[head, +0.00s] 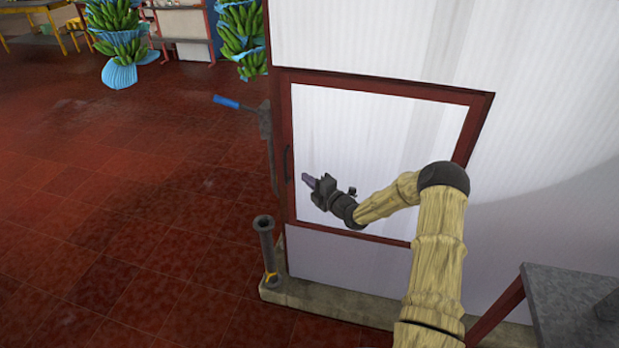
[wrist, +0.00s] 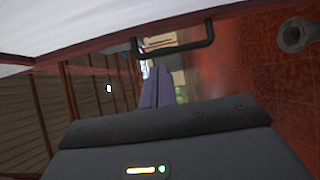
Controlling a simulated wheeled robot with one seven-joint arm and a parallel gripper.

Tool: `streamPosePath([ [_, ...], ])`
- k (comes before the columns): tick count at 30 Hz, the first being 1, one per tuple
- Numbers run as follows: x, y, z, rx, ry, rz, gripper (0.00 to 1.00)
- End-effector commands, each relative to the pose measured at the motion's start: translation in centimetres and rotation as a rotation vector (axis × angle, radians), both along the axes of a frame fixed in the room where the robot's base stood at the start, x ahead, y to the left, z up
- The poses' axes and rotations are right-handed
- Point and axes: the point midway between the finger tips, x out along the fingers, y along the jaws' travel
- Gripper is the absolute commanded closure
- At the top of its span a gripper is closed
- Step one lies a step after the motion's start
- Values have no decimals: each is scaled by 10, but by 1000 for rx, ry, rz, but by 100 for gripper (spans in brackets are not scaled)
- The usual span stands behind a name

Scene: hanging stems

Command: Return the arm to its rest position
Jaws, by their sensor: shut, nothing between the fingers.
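My gripper (head: 307,180) is at the end of my arm, in front of the red-framed white panel in the head view. It points left, toward the panel's dark handle, and looks a little apart from it. In the wrist view the fingers of my gripper (wrist: 155,88) are together, with nothing between them. My arm reaches up from the bottom of the head view and bends at a dark elbow joint.
A red-framed white door (head: 375,150) has a dark handle (head: 287,163), also in the wrist view (wrist: 180,50). A blue-handled tool (head: 228,102) and a grey pipe post (head: 264,235) stand left. Banana bunches (head: 120,35) hang behind. A dark table (head: 570,300) is lower right. Red floor is open left.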

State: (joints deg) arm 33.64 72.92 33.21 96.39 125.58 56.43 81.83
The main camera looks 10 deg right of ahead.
Motion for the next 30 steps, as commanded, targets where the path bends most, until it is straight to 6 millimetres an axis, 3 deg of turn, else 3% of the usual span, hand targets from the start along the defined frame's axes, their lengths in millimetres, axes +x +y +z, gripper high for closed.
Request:
streamPosePath([
  [8,-3,6,3,-30,-9,26,100],
  [13,-30,46,18,-254,-93,213,100],
  [18,-89,94,31,-633,-271,536,100],
  [21,-127,110,35,-851,-402,729,100],
  [25,-176,116,38,-1115,-590,975,100],
  [30,-234,104,44,-1421,-869,1292,100],
])
